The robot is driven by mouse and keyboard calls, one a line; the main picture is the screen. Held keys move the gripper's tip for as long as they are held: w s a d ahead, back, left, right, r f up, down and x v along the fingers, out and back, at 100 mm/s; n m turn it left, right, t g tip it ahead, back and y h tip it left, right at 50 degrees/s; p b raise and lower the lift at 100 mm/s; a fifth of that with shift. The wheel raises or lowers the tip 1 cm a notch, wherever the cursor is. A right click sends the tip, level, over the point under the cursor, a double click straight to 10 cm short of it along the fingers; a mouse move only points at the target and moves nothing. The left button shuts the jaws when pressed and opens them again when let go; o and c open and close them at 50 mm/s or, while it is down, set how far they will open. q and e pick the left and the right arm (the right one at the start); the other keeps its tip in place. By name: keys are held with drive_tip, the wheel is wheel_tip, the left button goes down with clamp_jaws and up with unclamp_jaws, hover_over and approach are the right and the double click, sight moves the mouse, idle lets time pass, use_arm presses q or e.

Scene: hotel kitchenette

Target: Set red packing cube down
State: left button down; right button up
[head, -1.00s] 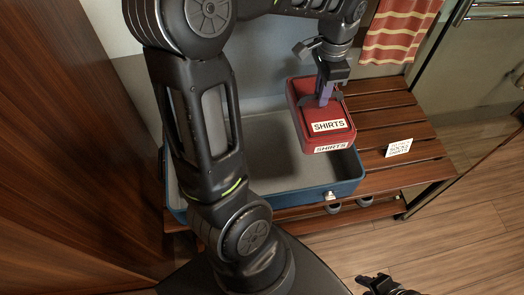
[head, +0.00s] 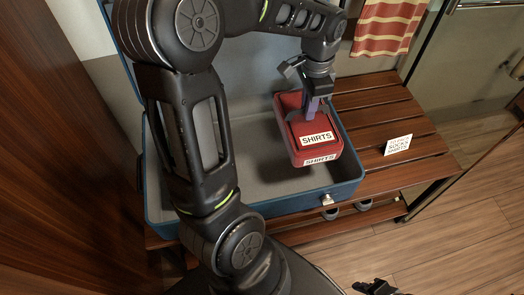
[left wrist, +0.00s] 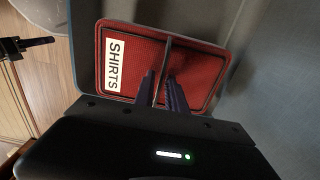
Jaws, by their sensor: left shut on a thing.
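The red packing cube (head: 312,150), labelled SHIRTS, is in my left gripper (head: 313,108). The gripper comes from above and is shut on the cube's top strap or handle. In the left wrist view the cube (left wrist: 195,75) fills the space in front of the fingers (left wrist: 162,92). The cube is over the right part of the open blue suitcase (head: 255,205), close to its right wall. I cannot tell whether its underside touches the suitcase floor. Part of my right gripper (head: 378,287) shows at the bottom edge of the head view; its jaws are unclear.
The suitcase lies on a slatted wooden bench (head: 385,115), its lid (head: 250,65) raised at the back. A small white card (head: 398,145) with printed words stands on the slats at right. The suitcase's left and middle floor looks empty. A red striped cloth (head: 388,25) hangs behind.

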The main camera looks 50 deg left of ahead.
use_arm(q)
drive_tip(key=shift+f+b, duration=0.45)
drive_tip(key=shift+f, duration=1.8)
drive_tip(key=shift+f+b, duration=0.6)
drive_tip(key=shift+f, duration=1.9)
drive_tip(key=shift+f, duration=0.2)
drive_tip(key=c, duration=1.4)
unclamp_jaws()
drive_tip(key=shift+o, duration=0.2)
drive_tip(key=shift+r, duration=0.15)
wheel_tip(320, 180, up, 12)
drive_tip(key=p, duration=0.2)
drive_tip(key=shift+p, duration=0.4)
